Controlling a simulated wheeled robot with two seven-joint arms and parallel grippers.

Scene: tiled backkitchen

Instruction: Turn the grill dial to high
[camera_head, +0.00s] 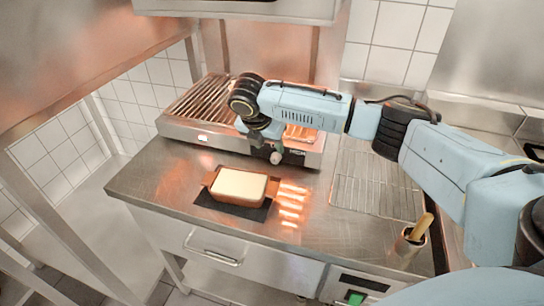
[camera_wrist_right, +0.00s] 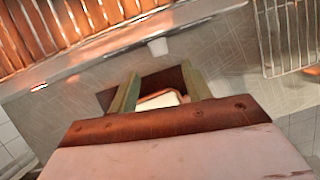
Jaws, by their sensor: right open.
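The grill (camera_head: 184,130) stands at the back of the steel counter, its bars glowing orange. Its pale dial (camera_head: 277,157) sits on the front panel, just right of my gripper, beside small white lettering. My right gripper (camera_head: 262,146) is in front of the panel, pointing down, close to the dial; whether it touches cannot be told there. In the right wrist view its two fingers (camera_wrist_right: 160,80) are apart with nothing gripped, and the dial (camera_wrist_right: 157,47) shows beyond the fingertips. The dial's pointer setting is too small to read. My left gripper is not in view.
A brown dish with a pale block (camera_head: 240,186) lies on a dark mat in front of the grill. A wire rack (camera_head: 372,188) lies to the right, with a metal cup holding a wooden handle (camera_head: 411,238) near the front edge. A hood (camera_head: 240,10) hangs above.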

